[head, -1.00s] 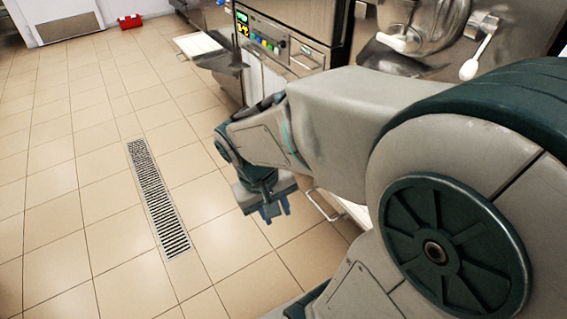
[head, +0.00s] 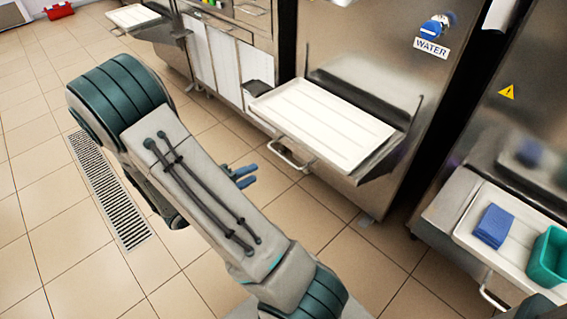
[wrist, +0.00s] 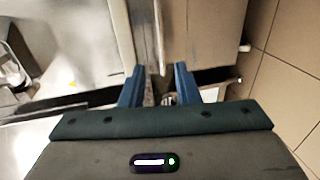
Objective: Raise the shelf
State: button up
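A shelf with a white tray top (head: 322,122) juts level from the front of the middle steel machine in the head view. A metal bar handle (head: 290,155) hangs at its front left edge. My gripper's blue fingers (head: 240,176) show left of this shelf, beyond my arm, and look apart from the handle. The arm hides most of the gripper. In the wrist view my gripper (wrist: 159,70) is open, with nothing clearly held between the fingers. Pale and grey panels lie beyond them. I cannot tell which parts these are.
Another shelf (head: 470,232) at the right holds a blue folded cloth (head: 493,226) and a teal container (head: 550,258). A further shelf (head: 133,17) juts out at the back left. A floor drain (head: 108,190) lies in the tiles. Open floor is at the left.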

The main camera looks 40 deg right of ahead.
aim_at(282, 158)
jog(key=b+x, duration=0.2)
jog(key=x, duration=1.1)
jog(key=shift+w+d+f, duration=0.1)
jog(key=shift+w+d, duration=0.05)
jog(key=shift+d, duration=0.25)
grip_shut()
